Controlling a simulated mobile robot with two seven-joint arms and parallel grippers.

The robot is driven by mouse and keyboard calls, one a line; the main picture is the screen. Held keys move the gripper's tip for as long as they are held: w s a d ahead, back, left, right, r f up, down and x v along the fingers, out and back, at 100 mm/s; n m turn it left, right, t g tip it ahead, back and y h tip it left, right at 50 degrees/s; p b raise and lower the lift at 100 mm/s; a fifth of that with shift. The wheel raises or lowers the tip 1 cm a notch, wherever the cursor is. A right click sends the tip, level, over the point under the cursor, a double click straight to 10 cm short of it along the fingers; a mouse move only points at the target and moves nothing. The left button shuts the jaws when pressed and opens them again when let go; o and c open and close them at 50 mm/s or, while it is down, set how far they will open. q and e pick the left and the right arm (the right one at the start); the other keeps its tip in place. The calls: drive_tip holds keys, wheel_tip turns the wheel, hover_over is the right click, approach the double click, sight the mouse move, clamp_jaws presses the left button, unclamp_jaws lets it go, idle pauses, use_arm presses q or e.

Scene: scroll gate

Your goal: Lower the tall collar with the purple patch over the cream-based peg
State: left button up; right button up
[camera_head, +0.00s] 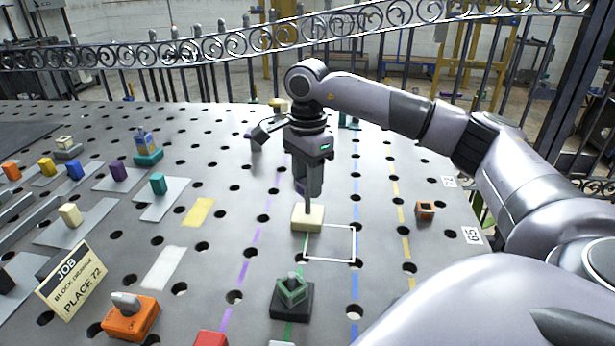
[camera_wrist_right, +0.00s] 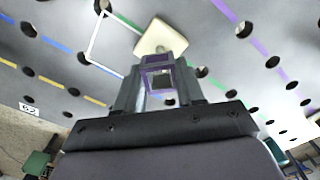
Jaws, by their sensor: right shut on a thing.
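My right gripper (camera_head: 308,192) points down above the cream-based peg (camera_head: 307,219), which stands at the corner of a white outlined square. It is shut on the tall collar with the purple patch (camera_head: 309,178), mostly hidden by the fingers in the head view. In the right wrist view, the purple-edged collar (camera_wrist_right: 158,62) sits between the fingers with its hollow showing. The peg's cream base (camera_wrist_right: 158,37) lies just beyond it. The collar is above the base; I cannot tell whether the post's tip is inside it. My left gripper is not in view.
A green collar (camera_head: 293,289) sits on a dark base nearer the front. An orange block (camera_head: 131,317) and a job card (camera_head: 66,282) are at front left. A small orange-brown block (camera_head: 425,210) lies to the right. Scroll railings (camera_head: 180,54) run behind the perforated table.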

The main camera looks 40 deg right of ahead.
drive_tip(key=shift+f+b, duration=0.55)
drive_tip(key=shift+f, duration=0.5)
drive_tip(key=o, duration=1.3)
drive_tip(key=shift+c, duration=0.2)
wheel_tip(320, 180, up, 7)
drive_tip(key=shift+r, duration=0.1)
